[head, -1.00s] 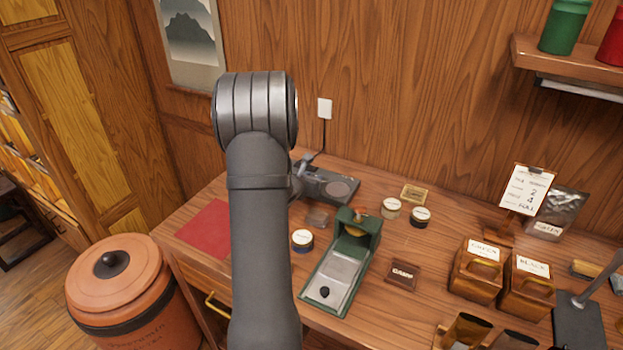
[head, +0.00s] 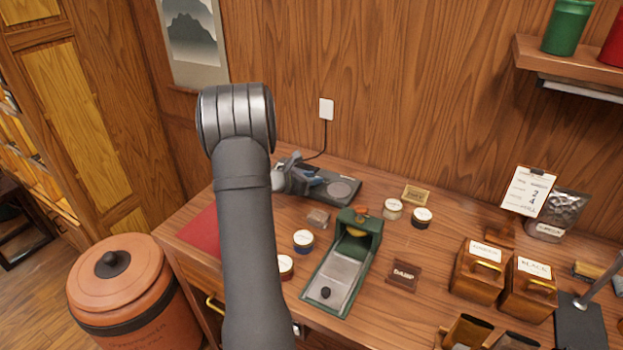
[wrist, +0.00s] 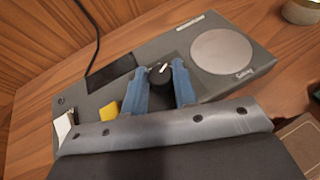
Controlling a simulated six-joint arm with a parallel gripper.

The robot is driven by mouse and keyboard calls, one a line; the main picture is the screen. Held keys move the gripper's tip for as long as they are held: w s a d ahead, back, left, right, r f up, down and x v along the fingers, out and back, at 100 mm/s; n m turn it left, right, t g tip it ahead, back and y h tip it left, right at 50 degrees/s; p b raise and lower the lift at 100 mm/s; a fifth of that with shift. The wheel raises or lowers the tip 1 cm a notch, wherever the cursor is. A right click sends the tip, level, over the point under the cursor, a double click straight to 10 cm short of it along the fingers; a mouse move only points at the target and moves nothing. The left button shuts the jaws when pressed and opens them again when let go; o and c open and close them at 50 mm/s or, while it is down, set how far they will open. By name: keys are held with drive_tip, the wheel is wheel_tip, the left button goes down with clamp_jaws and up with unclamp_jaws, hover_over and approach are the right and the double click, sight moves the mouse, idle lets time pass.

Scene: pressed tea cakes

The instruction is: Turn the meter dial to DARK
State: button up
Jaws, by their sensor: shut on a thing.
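The meter (wrist: 120,75) is a flat dark grey box with a round light plate (wrist: 222,51) at its right end and a dark screen (wrist: 110,72) at its back. In the head view the meter (head: 318,180) stands at the back of the table, partly behind my arm. The dial (wrist: 160,75) is a black knob with a white pointer line, which points up and slightly right in the wrist view. My gripper (wrist: 161,82) has its two blue fingers on either side of the dial, shut on it. I cannot read any dial markings.
A green press (head: 345,262) stands in front of the meter, with small round tins (head: 303,240) beside it. A DAMP sign (head: 403,275) and wooden boxes (head: 478,270) are further right. A cord runs from the meter to the wall socket (head: 326,109).

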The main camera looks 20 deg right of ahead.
drive_tip(key=shift+r, duration=0.1)
drive_tip(key=o, duration=1)
drive_tip(key=v, duration=1.7)
drive_tip(key=shift+s, duration=0.2)
drive_tip(key=shift+a, duration=0.15)
drive_tip(key=x, duration=1.7)
drive_tip(key=shift+w+d, duration=0.2)
